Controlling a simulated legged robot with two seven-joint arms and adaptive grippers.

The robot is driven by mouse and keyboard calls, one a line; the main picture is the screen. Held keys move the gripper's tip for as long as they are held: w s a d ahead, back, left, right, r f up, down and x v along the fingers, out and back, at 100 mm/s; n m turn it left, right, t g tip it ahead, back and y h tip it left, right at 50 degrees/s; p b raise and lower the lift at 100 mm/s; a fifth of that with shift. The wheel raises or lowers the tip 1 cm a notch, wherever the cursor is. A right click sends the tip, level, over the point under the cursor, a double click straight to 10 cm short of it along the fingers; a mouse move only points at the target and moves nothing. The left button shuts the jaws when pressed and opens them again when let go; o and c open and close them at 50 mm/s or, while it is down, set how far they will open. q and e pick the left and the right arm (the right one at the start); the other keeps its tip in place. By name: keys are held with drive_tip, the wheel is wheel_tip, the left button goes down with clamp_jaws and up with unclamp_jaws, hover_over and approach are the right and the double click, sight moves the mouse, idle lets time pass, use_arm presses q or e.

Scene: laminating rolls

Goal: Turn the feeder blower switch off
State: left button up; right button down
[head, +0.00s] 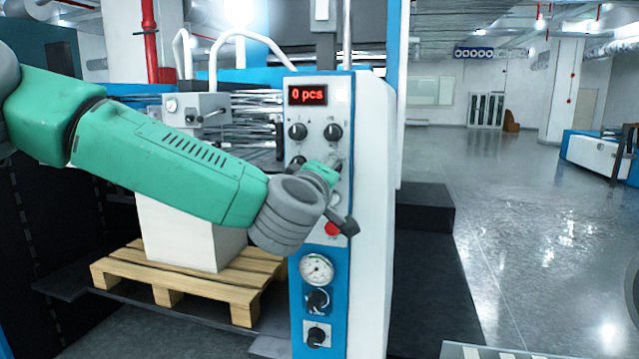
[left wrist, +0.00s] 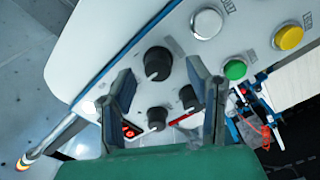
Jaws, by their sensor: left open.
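The white-and-blue control panel (head: 373,200) stands in the middle of the head view, with a red "0 pcs" display (head: 307,95) and dark rotary knobs. Two upper knobs (head: 298,131) (head: 333,132) are clear; others are partly hidden by my left arm. My left gripper (head: 343,190) is at the panel face, open. In the left wrist view its two fingers (left wrist: 160,72) stand apart, with a large black knob (left wrist: 158,63) and two smaller knobs (left wrist: 188,97) (left wrist: 157,118) showing between them. Contact with a knob cannot be told. Feeder blower labels are not readable.
A red button (head: 332,228), a gauge (head: 317,268) and two lower knobs (head: 317,301) (head: 316,336) are below the gripper. The wrist view shows white (left wrist: 207,23), yellow (left wrist: 288,37) and green (left wrist: 235,69) buttons. A pallet (head: 190,283) is left; open floor lies right.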

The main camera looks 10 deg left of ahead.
use_arm(q)
drive_tip(key=s, duration=1)
drive_tip(key=shift+a, duration=0.2)
drive_tip(key=shift+f, duration=0.1)
